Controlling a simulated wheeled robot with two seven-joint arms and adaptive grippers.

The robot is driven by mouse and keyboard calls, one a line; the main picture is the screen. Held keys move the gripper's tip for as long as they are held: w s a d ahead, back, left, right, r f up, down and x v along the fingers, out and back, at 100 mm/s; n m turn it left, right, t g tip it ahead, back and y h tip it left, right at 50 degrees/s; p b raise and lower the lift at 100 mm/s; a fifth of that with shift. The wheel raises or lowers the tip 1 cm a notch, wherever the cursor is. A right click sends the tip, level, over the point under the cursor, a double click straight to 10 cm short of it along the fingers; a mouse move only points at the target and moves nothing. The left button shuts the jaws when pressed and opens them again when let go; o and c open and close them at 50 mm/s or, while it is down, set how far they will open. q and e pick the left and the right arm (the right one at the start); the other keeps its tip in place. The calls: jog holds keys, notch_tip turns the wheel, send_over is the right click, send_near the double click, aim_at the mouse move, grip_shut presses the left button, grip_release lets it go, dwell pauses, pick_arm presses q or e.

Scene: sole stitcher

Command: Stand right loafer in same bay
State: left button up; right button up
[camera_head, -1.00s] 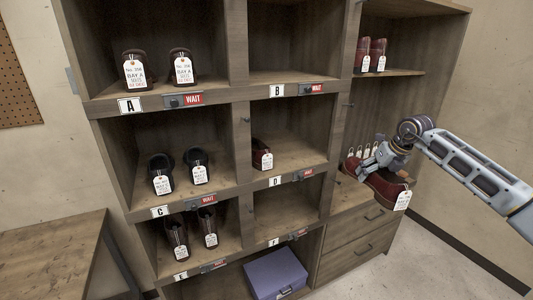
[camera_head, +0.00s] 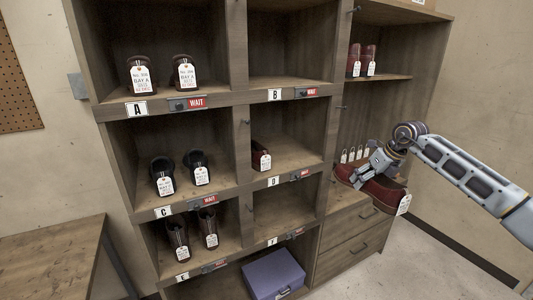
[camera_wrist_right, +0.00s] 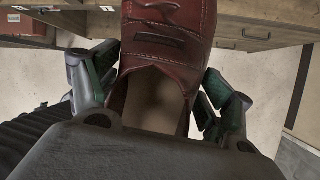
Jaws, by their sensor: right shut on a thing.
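My right gripper (camera_head: 378,163) is shut on a dark red loafer (camera_head: 383,191) with a white tag, held in the air in front of the right-hand shelf column. In the right wrist view the loafer (camera_wrist_right: 168,28) lies between the two fingers, its opening toward the camera and its toe away. Another dark red loafer (camera_head: 260,156) with a tag stands at the left side of bay D (camera_head: 295,160). The room to its right in that bay is bare. My left gripper is not in view.
Tagged dark shoes stand in bays A (camera_head: 165,75), C (camera_head: 180,172) and E (camera_head: 190,234). Bays B (camera_head: 290,40) and F (camera_head: 285,212) look empty. Dark red boots (camera_head: 361,60) stand on the upper right shelf. A purple box (camera_head: 274,274) sits at the bottom.

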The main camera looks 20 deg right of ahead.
jog(key=shift+s+r+n, duration=0.1)
jog(key=shift+n, duration=0.4)
jog(key=shift+y, duration=0.3)
jog(key=shift+a, duration=0.1)
